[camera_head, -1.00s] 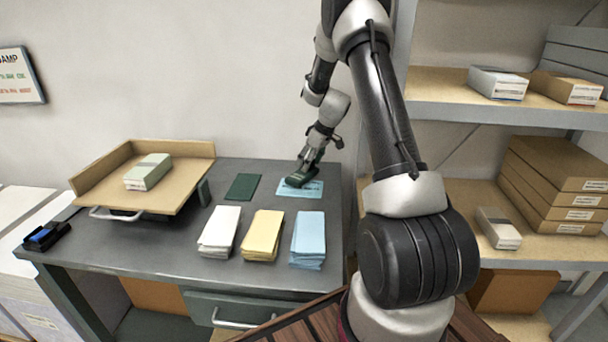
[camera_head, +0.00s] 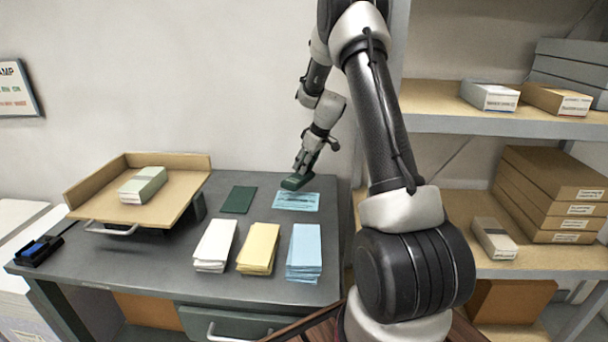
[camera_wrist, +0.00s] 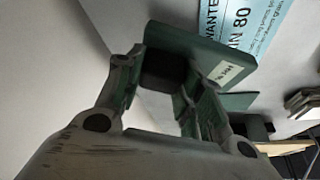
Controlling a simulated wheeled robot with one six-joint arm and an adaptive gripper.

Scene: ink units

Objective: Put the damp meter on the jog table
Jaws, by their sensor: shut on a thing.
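The damp meter (camera_head: 295,183) is a dark green block at the back right of the grey desk. It also shows in the wrist view (camera_wrist: 205,55), with a small pale label on its face. My gripper (camera_head: 303,168) is shut on it and holds it just above the blue printed card, tilted. In the wrist view my gripper's fingers (camera_wrist: 165,78) close around its near part and hide some of it. The jog table (camera_head: 105,207) is the tan tilted tray with raised back and left edges at the desk's left. A pale green paper stack (camera_head: 143,185) lies on it.
The blue card (camera_head: 297,201) and a dark green pad (camera_head: 238,200) lie flat at the back. White (camera_head: 215,245), yellow (camera_head: 258,249) and blue (camera_head: 304,252) paper stacks stand in front. A black pad with blue (camera_head: 38,250) is at the left corner. Shelves with boxes stand right.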

